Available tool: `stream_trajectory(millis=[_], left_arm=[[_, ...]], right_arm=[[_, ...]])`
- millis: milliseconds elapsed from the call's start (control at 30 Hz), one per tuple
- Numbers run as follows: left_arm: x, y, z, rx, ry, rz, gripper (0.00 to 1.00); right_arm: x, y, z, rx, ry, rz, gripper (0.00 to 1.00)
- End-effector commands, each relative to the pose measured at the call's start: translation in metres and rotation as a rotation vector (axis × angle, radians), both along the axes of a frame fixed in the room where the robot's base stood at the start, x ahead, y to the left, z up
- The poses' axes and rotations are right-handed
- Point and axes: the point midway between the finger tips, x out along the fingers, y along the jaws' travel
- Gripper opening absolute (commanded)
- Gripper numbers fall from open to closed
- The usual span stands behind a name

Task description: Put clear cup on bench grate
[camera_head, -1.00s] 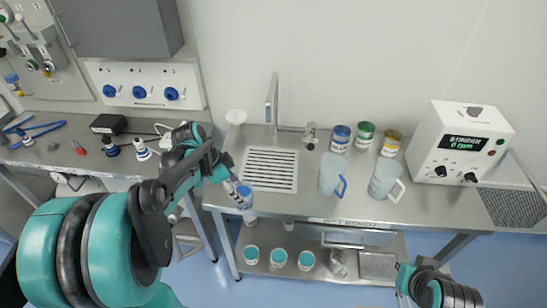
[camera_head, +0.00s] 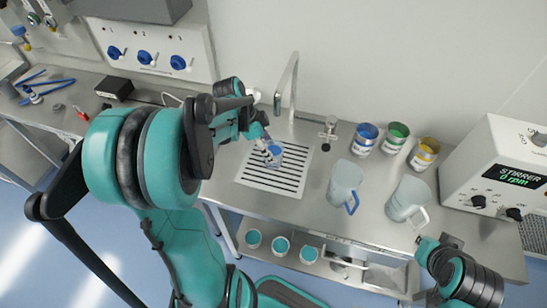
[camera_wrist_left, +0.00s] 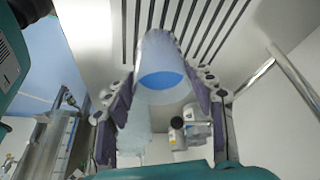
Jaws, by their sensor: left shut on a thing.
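The clear cup (camera_head: 274,157), with blue in it, is held over the bench grate (camera_head: 283,184), a slotted panel set in the steel bench. My left gripper (camera_head: 266,148) is shut on the cup from the left and back. In the left wrist view the cup (camera_wrist_left: 160,65) sits between the two finger pads, with the grate's dark slots (camera_wrist_left: 200,25) beyond it. I cannot tell whether the cup's base touches the grate. My right gripper (camera_head: 428,250) is partly in view at lower right; its fingers are not clear.
A tall tap (camera_head: 290,75) stands behind the grate, and a small valve (camera_head: 328,128) to its right. Two jugs (camera_head: 344,182) (camera_head: 406,200), several coloured tins (camera_head: 396,138) and the stirrer box (camera_head: 500,170) occupy the bench to the right. Several containers (camera_head: 281,246) stand on the shelf below.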

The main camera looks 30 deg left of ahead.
Motion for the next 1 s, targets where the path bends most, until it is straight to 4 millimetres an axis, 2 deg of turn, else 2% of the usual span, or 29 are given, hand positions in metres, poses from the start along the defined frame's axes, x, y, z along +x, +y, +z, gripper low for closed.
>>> stream_trajectory(millis=[33,267,433,800,833,900,1000], left_arm=[[0.000,0.000,-0.010,0.000,0.000,0.000,0.00],[0.000,0.000,-0.030,0.000,0.000,0.000,0.00],[0.000,0.000,-0.055,0.000,0.000,0.000,0.00],[0.000,0.000,-0.060,0.000,0.000,0.000,0.00],[0.000,0.000,-0.059,0.000,0.000,0.000,0.60],[0.000,0.000,-0.059,0.000,0.000,0.000,0.75],[0.000,0.000,-0.058,0.000,0.000,0.000,0.75]], right_arm=[[0.000,0.000,-0.005,0.000,0.000,0.000,0.00],[0.000,0.000,-0.010,0.000,0.000,0.000,0.00],[0.000,0.000,-0.018,0.000,0.000,0.000,0.00],[0.000,0.000,-0.020,0.000,0.000,0.000,0.00],[0.000,0.000,-0.020,0.000,0.000,0.000,0.00],[0.000,0.000,-0.019,0.000,0.000,0.000,0.00],[0.000,0.000,-0.019,0.000,0.000,0.000,0.00]])
